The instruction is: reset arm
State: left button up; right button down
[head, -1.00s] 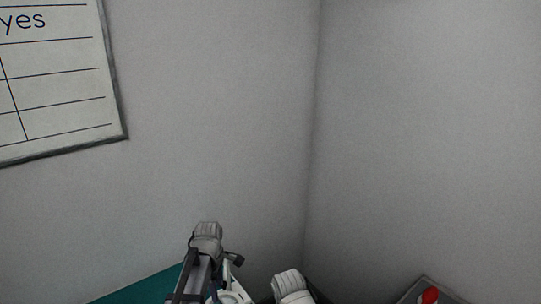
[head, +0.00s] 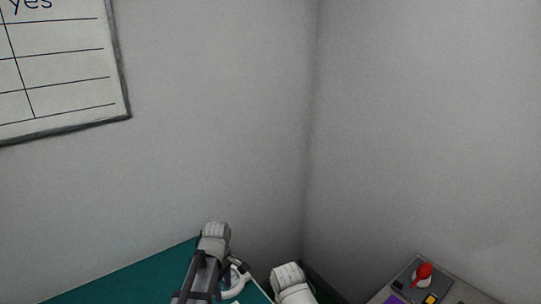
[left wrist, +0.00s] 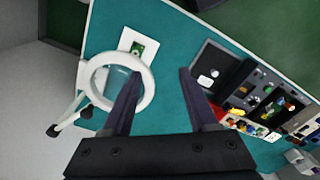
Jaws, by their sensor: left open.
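My left gripper (left wrist: 160,73) is open in the left wrist view, with nothing between its two dark fingers. It points down over a teal bench mat (left wrist: 185,40). The mat also shows in the head view (head: 130,284). My left arm is at the bottom centre of the head view, but its fingertips cannot be made out there. A white piece that seems to be part of my arms is beside it. My right gripper is not in view.
A white ring (left wrist: 150,92) is by the left finger, and a small green board on a white square (left wrist: 128,37) lies beyond. A dark tray of coloured parts (left wrist: 240,90) is on the right. A red-knobbed item (head: 422,272) sits lower right; a chart (head: 60,75) hangs on the wall.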

pick_arm(q)
jog(key=s+d+f+m+b, duration=0.4)
jog(key=s+f+m+b, duration=0.3)
jog(key=f+m+b, duration=0.1)
jog(key=s+d+f+m+y+b, duration=0.1)
jog(key=s+d+f+m+b, duration=0.3)
jog(key=s+f+m+b, duration=0.3)
notch_tip(320, 180, down, 5)
jog(key=m+b, duration=0.2)
jog(key=b, duration=0.2)
jog(key=shift+s+d, duration=0.2)
jog(key=shift+a+r, duration=0.1)
dwell(0.5)
